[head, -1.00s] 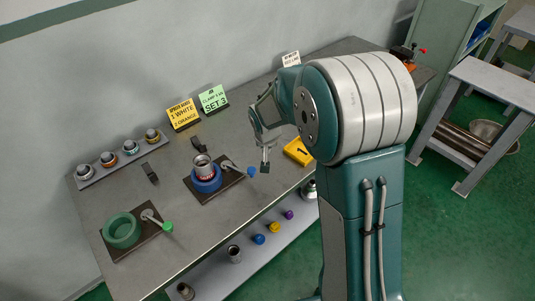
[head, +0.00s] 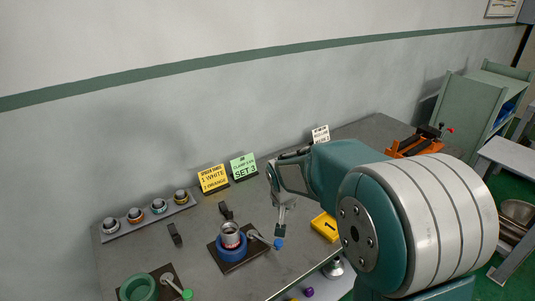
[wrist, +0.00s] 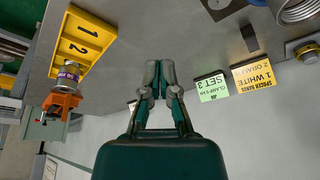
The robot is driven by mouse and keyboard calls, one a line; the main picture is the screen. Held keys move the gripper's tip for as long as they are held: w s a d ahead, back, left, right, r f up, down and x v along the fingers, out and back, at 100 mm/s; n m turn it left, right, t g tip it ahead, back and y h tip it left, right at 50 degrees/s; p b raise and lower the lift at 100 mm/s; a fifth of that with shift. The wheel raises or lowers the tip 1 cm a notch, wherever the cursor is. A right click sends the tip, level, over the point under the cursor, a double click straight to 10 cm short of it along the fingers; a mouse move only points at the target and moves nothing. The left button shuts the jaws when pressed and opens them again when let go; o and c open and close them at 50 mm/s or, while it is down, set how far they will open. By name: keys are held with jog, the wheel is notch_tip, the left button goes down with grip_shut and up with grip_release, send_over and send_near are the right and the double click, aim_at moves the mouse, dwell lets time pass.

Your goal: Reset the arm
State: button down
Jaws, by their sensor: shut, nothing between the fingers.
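My arm reaches over the grey workbench (head: 195,255) from the right. My gripper (head: 280,231) hangs empty above the bench, in the picture just right of the blue vise (head: 233,252). In the wrist view my gripper (wrist: 160,68) has its two fingers together with nothing between them. The blue vise has a blue-tipped handle and a grey pipe piece (head: 230,231) standing in it. A green vise (head: 140,288) with a green-tipped handle is at the lower left, partly cut off. An orange vise (head: 415,143) stands at the far right end; it also shows in the wrist view (wrist: 63,100).
A yellow numbered tray (head: 325,226) lies right of my gripper, close to my arm. A yellow sign (head: 213,179), a green sign (head: 244,166) and a white sign (head: 320,134) stand along the back. A rack (head: 150,217) holds several ringed fittings. Shelves (head: 470,110) stand right.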

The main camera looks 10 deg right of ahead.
jog(key=s+d+r, duration=0.2)
jog(key=s+r, duration=0.3)
jog(key=s, duration=0.2)
jog(key=s+d+r, duration=0.3)
jog(key=s+r, duration=0.3)
jog(key=s+r+n+t, duration=0.1)
jog(key=s+n, duration=0.1)
jog(key=s, duration=1.3)
jog(key=shift+d+t+y, duration=0.3)
jog(key=shift+y, duration=0.1)
